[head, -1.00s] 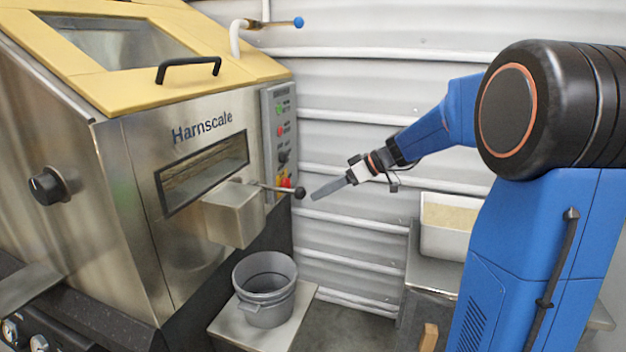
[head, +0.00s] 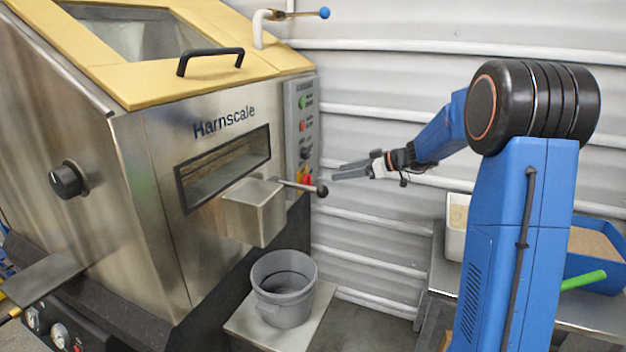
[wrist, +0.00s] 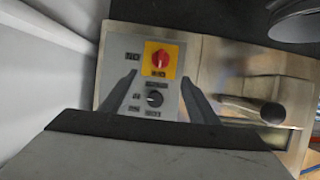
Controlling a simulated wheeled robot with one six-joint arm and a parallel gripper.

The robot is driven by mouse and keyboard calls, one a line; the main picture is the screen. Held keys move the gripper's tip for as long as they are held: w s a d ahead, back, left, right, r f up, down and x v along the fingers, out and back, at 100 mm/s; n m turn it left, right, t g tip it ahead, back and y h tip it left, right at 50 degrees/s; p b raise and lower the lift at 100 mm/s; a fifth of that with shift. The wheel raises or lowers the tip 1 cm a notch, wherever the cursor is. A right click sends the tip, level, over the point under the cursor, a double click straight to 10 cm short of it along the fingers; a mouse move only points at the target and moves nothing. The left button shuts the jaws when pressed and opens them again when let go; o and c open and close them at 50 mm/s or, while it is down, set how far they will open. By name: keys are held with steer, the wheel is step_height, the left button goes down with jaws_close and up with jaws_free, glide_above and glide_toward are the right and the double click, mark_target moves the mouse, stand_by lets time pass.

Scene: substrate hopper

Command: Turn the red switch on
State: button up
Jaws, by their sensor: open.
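The red switch (wrist: 159,59) is a rotary knob on a yellow plate on the grey control panel (wrist: 118,62). Its on/off setting is too small to read. In the head view the switch (head: 305,179) is low on the panel, partly behind the lever. My gripper (head: 338,171) is open and empty, to the right of the panel and apart from it. In the wrist view the gripper (wrist: 160,85) faces the panel, its fingers on either side of a black selector knob (wrist: 154,99), with the red switch beyond the tips.
A lever with a black ball (head: 322,190) sticks out near the switch; its ball (wrist: 272,113) is right of the fingers in the wrist view. A metal chute box (head: 256,212) and grey bucket (head: 284,287) are below. The ribbed wall (head: 400,95) is behind my arm.

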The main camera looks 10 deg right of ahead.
mark_target(307, 180)
steer(key=x, duration=1.2)
steer(key=shift+a+f, duration=0.15)
steer(key=shift+a, duration=0.05)
steer(key=shift+w, duration=0.15)
steer(key=c, duration=1)
